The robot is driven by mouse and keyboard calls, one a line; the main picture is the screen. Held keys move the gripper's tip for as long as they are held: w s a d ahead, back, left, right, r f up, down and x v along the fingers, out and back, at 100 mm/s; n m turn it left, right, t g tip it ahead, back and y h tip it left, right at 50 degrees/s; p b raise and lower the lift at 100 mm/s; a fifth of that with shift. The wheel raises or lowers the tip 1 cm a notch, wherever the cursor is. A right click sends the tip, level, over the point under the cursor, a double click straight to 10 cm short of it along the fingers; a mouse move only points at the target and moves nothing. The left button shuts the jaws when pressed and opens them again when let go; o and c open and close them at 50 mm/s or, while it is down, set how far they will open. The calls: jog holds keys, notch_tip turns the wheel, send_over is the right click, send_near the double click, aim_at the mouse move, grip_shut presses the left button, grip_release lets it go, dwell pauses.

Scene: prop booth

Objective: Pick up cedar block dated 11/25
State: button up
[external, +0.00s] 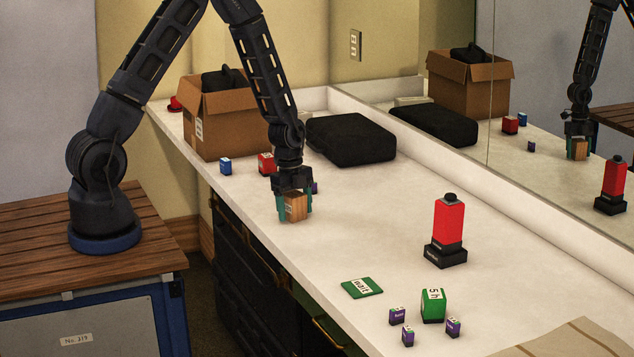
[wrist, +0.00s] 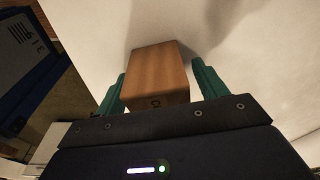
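The wooden, cedar-coloured block (external: 296,207) stands at the left edge of the counter, with a pale label on one side. The date cannot be read. My gripper (external: 294,204) is down around it, with one teal finger on each side. In the wrist view the block (wrist: 157,78) lies between the fingers of my gripper (wrist: 160,82). The left finger is very close to it, and a narrow gap shows at the right finger. The gripper looks open. I cannot tell whether the block's underside touches the counter.
Behind my gripper are a red block (external: 266,163), a blue block (external: 225,166), a cardboard box (external: 215,125) and a black case (external: 350,140). A red lamp-like thing (external: 449,225), a green block (external: 433,305) and small purple blocks (external: 397,315) stand toward the front. The counter's middle is clear.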

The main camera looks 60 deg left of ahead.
jog(key=c, duration=1)
